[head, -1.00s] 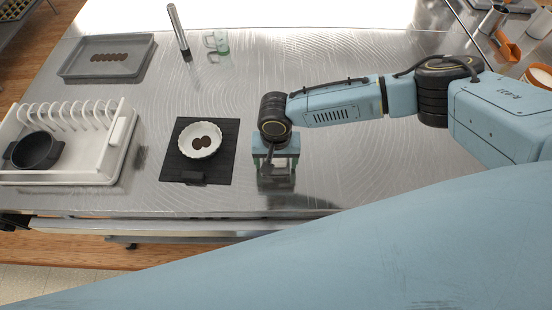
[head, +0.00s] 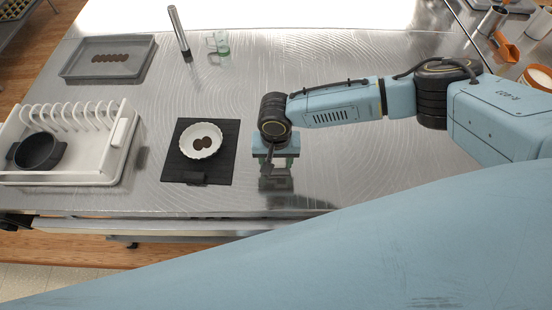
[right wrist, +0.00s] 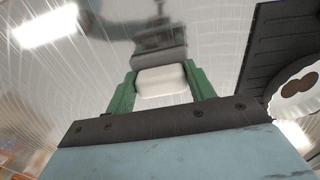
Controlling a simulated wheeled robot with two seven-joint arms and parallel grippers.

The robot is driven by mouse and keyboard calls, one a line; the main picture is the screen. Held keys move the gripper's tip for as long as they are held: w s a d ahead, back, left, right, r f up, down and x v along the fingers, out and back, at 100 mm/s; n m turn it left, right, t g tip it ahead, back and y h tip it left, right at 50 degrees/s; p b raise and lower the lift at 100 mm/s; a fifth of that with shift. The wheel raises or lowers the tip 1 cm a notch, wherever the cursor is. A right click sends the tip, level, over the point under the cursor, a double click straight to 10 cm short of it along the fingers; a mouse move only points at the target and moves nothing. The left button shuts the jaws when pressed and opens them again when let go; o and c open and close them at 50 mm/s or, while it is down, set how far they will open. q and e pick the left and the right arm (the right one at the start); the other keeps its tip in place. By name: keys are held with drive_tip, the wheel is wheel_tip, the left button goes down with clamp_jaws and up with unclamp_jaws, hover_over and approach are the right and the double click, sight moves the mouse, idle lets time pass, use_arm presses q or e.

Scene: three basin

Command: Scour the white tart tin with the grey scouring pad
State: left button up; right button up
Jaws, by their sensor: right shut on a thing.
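The white tart tin (head: 215,151) is a fluted round dish with two dark brown spots inside. It sits on a black mat (head: 225,170) and also shows at the right edge of the right wrist view (right wrist: 280,97). My right gripper (head: 275,172) points down just right of the mat, over the bare metal top. In the right wrist view its green fingers are shut on a pale grey-white block, which looks like the scouring pad (right wrist: 161,82). In the head view the pad is mostly hidden by the gripper. My left gripper is not in view.
A white dish rack (head: 100,170) with a black pan (head: 38,152) stands left. A grey tray (head: 72,70), a dark-based cylinder (head: 179,30) and a glass cup (head: 222,44) stand behind. The counter behind the mat is clear.

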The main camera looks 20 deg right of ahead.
sight(276, 161)
drive_tip(key=shift+r, duration=0.1)
wheel_tip(276, 161, up, 2)
drive_tip(key=p, duration=0.3)
drive_tip(key=shift+r, duration=0.1)
wheel_tip(276, 161, up, 2)
drive_tip(key=shift+p, duration=0.85)
drive_tip(key=shift+r, duration=0.85)
